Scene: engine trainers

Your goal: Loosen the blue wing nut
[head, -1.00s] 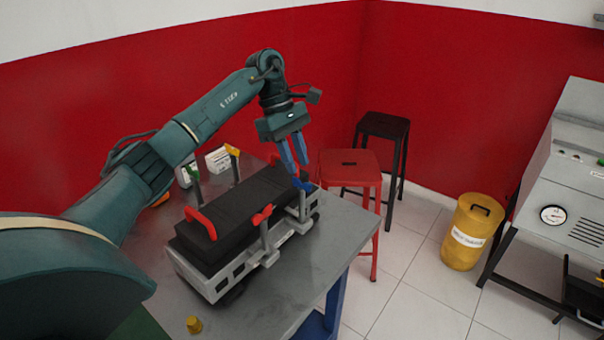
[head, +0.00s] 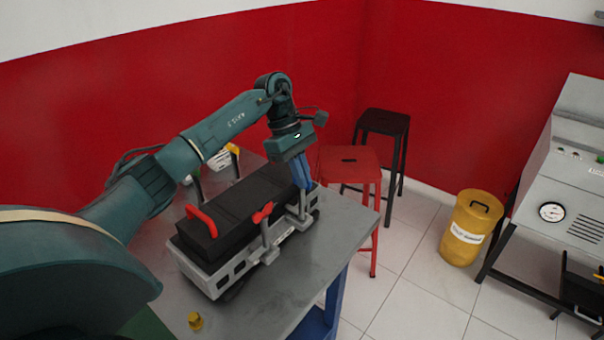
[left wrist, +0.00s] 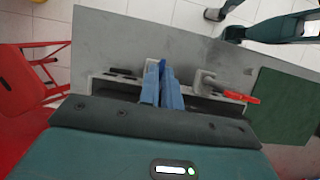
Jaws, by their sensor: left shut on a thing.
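The battery-like black block in a grey metal frame (head: 212,284) sits on the table. My left gripper (head: 305,186) points down at the frame's far right post, its blue fingers shut on the blue wing nut. The fingers mostly hide the nut in the head view. In the left wrist view a darker blue bit of the wing nut (left wrist: 162,66) shows at the fingertips. A red wing nut (head: 263,212) sits on the nearer post, apart from the gripper. A yellow wing nut (head: 233,149) tops a post at the back. My right gripper is not in view.
The block has a red handle (head: 202,221) near its left end. A red stool (head: 349,160) stands just beyond the table's right edge. The table's front right part is clear.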

